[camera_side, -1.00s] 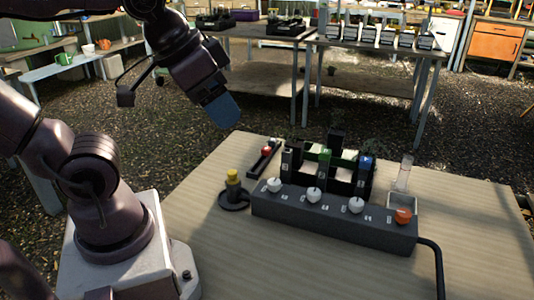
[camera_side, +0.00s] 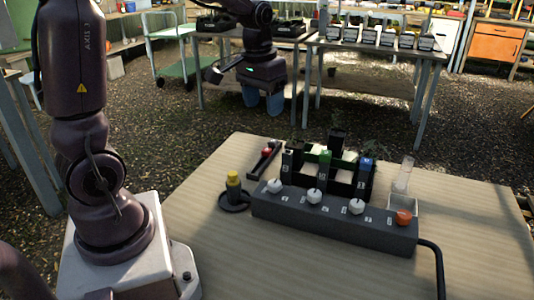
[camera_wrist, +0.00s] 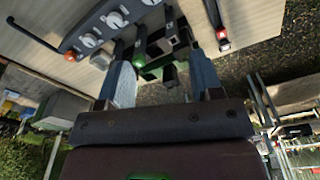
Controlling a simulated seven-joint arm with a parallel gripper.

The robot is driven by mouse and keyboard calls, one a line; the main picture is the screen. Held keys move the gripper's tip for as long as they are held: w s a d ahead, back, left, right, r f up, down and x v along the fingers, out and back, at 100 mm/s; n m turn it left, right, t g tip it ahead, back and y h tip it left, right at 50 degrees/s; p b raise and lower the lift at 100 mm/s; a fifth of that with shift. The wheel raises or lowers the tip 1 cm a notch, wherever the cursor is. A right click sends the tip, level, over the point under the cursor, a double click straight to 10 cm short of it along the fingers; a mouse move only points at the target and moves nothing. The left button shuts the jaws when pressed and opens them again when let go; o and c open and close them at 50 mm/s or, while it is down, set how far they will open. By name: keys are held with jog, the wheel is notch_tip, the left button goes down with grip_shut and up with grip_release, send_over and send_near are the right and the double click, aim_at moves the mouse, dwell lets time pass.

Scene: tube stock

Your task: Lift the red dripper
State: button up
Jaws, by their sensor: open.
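In the wrist view the red piece (camera_wrist: 224,44) shows at the upper right, beyond and right of my right finger. My gripper (camera_side: 263,106) is open and empty, hanging fingers down above and behind the table's far edge in the side view. In the wrist view, my gripper (camera_wrist: 160,62) has its two blue-grey fingers wide apart, with part of the black rack between them. Nothing touches the fingers.
A black rack (camera_side: 344,183) holds green-topped and blue-topped pieces. In front is a grey box (camera_side: 330,225) with white knobs and one orange knob. The table's front left is clear.

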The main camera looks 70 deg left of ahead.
jog(key=w+a+f+n+g, duration=0.1)
jog(key=w+a+f, duration=0.2)
jog(key=a+f, duration=0.15)
jog(key=w+a+f+n, duration=0.1)
jog(key=w+a+f, duration=0.15)
jog(key=a, duration=0.35)
jog(key=n, duration=0.2)
send_over(267, 149)
notch_tip(267, 149, down, 7)
notch_tip(267, 149, down, 13)
jog(key=shift+d+r, duration=0.1)
jog(key=c, duration=1)
